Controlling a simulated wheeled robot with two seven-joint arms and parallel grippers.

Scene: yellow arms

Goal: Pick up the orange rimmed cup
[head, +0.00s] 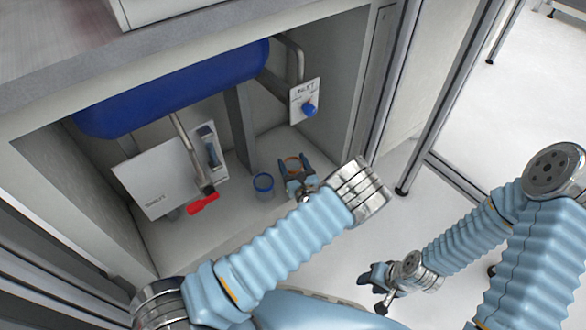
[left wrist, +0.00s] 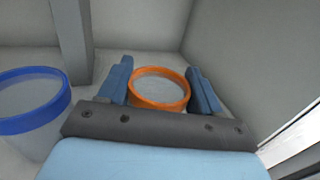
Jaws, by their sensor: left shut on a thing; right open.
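The orange rimmed cup (head: 292,162) is inside the cabinet, near its right wall. In the left wrist view its orange rim (left wrist: 159,103) shows between the two blue fingers. My left gripper (head: 295,170) is shut on this cup, with one finger on each side. The gripper hides the cup's lower part, so I cannot tell whether it touches the cabinet floor. My right gripper (head: 376,281) is open and empty, low outside the cabinet on the right.
A blue rimmed cup (head: 263,185) stands just left of the left gripper. A blue tank (head: 180,88), a grey post (head: 240,125), a red-handled valve (head: 203,204) and an inlet plate with a blue knob (head: 305,102) are around it. The cabinet's right wall is close.

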